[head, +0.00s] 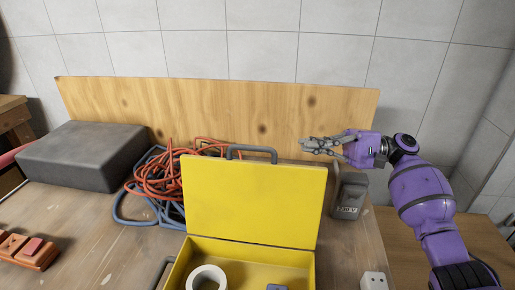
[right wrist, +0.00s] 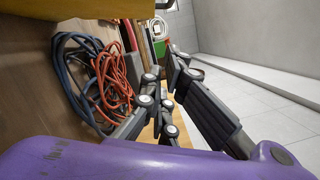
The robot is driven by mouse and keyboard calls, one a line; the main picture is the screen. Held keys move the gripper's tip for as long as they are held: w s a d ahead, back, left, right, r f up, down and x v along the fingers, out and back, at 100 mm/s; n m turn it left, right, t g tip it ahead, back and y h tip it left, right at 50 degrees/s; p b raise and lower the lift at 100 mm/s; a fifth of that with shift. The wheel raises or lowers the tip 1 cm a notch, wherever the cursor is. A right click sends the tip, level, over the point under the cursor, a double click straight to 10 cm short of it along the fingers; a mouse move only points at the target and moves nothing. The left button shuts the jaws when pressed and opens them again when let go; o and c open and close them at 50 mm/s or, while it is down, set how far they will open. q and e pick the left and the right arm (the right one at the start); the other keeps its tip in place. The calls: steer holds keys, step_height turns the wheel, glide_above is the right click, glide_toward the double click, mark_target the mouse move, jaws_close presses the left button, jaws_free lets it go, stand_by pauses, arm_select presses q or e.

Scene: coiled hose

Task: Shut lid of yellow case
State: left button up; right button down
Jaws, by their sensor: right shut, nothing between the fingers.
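The yellow case (head: 306,262) stands on the workbench at the front centre of the head view. Its lid (head: 250,200) is open and stands nearly upright, with a dark handle (head: 252,150) at its top edge. My right gripper (head: 308,144) is shut and empty. It is up at the right of the lid's top edge, apart from the handle, pointing left. In the right wrist view its fingers (right wrist: 164,82) show close up. My left gripper is not in view.
A white tape roll (head: 207,278) lies in the case. Orange and blue hoses (head: 160,180) lie coiled behind it to the left. A dark grey box (head: 85,155) stands farther left. A dark grey object (head: 348,195) stands right of the lid. A wooden board (head: 215,105) rises behind.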

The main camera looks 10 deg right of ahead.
mark_target(267, 148)
arm_select(q)
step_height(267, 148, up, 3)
steer(key=p, duration=0.4)
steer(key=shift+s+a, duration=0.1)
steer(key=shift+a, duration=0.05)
arm_select(e)
steer(key=a, duration=0.4)
steer(key=s+a+r, duration=0.1)
steer(key=a, duration=0.2)
steer(key=a+r, duration=0.1)
steer(key=a, duration=0.3)
steer(key=shift+s+a+r, duration=0.15)
steer(key=shift+s+a, duration=0.15)
steer(key=shift+s, duration=0.05)
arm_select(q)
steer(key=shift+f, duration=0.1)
arm_select(e)
steer(key=shift+a, duration=0.1)
